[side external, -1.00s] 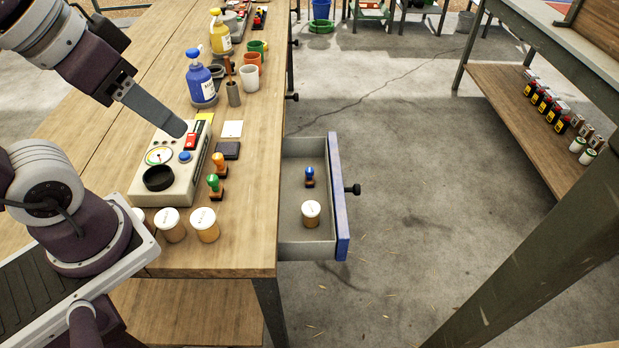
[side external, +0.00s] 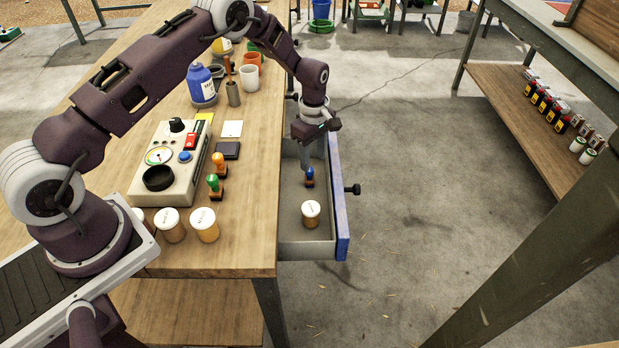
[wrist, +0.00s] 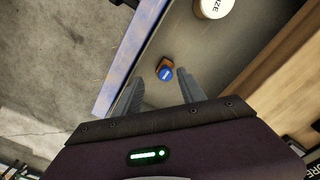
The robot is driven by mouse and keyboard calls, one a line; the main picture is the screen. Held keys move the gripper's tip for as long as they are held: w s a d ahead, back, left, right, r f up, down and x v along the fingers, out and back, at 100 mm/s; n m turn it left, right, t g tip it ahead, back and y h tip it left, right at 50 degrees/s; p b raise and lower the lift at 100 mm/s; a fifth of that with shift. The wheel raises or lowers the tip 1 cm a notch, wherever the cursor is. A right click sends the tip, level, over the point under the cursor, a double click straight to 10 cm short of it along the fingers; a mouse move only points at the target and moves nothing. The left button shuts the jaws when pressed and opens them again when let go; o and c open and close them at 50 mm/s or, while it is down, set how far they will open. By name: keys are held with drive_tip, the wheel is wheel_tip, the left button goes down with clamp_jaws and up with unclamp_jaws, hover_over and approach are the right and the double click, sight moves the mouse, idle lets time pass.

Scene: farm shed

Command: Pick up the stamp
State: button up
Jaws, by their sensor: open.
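A blue-topped stamp (side external: 309,175) with a brown base stands upright in the open drawer (side external: 305,249). In the wrist view the stamp (wrist: 165,72) shows just beyond my fingertips, nearly in line with the gap between them. My gripper (side external: 306,165) points down into the drawer, above and slightly behind the stamp; in the wrist view (wrist: 157,80) its two fingers are apart with nothing between them. An orange-handled stamp (side external: 219,163) and a green-handled stamp (side external: 214,186) stand on the bench top. Whether the fingers touch the blue stamp is not clear.
A white-lidded jar (side external: 311,213) stands in the drawer in front of the stamp. The drawer's blue front (side external: 341,220) and side walls surround the space.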

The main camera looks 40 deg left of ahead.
sight(309, 177)
drive_tip(key=f, duration=0.5)
drive_tip(key=shift+s+a+f, duration=0.25)
drive_tip(key=shift+s+f, duration=0.1)
drive_tip(key=shift+s, duration=0.05)
drive_tip(key=shift+c, duration=0.4)
